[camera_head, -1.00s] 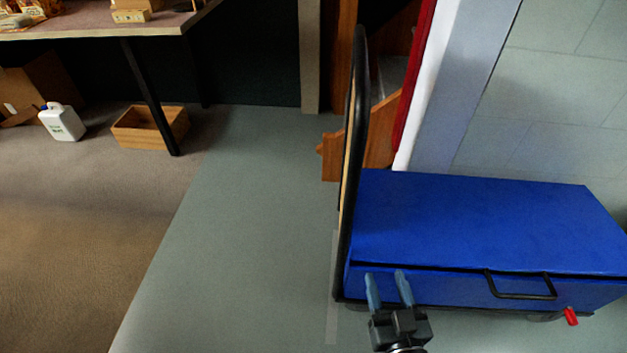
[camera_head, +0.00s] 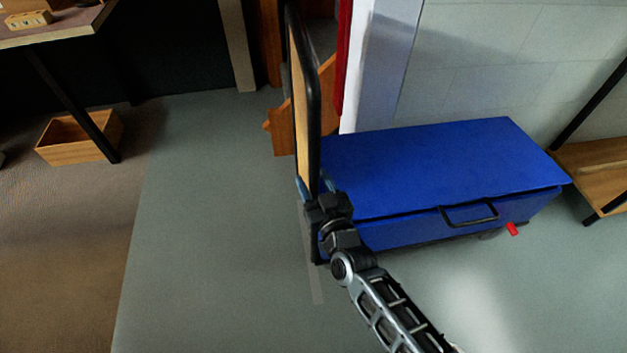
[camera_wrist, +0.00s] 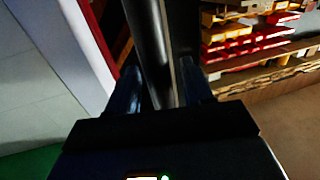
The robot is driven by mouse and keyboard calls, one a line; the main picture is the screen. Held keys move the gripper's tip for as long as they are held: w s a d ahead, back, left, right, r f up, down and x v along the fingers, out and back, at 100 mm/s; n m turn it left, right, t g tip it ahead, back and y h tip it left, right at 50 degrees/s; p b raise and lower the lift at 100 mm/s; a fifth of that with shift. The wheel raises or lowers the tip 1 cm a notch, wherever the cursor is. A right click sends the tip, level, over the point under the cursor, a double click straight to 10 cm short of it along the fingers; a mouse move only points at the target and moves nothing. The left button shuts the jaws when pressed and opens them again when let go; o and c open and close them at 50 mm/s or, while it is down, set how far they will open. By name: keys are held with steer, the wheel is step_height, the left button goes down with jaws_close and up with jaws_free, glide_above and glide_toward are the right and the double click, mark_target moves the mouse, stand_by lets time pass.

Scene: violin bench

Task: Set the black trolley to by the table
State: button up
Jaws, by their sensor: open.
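The black trolley shows by its tall black handle frame (camera_head: 314,95) at the picture's middle, with a pale wooden panel inside the frame. A blue box (camera_head: 430,160) with a black handle stands on it and hides most of its deck. My gripper (camera_head: 314,188) is open at the near upright of the handle frame. In the wrist view the dark upright (camera_wrist: 152,45) runs between the two fingers of my gripper (camera_wrist: 160,78); I cannot tell whether they touch it. The table (camera_head: 70,25) is at the upper left, apart from the trolley.
An open wooden box (camera_head: 80,140) sits on the floor by the table's black leg (camera_head: 75,105). A wooden piece (camera_head: 300,110) and a pale post (camera_head: 375,70) stand behind the trolley. A wooden shelf (camera_head: 595,170) is at the right. The grey floor (camera_head: 210,210) left of the trolley is clear.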

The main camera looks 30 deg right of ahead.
steer(key=shift+w, duration=0.15)
steer(key=shift+c, duration=0.2)
jaws_close()
stand_by(0.4)
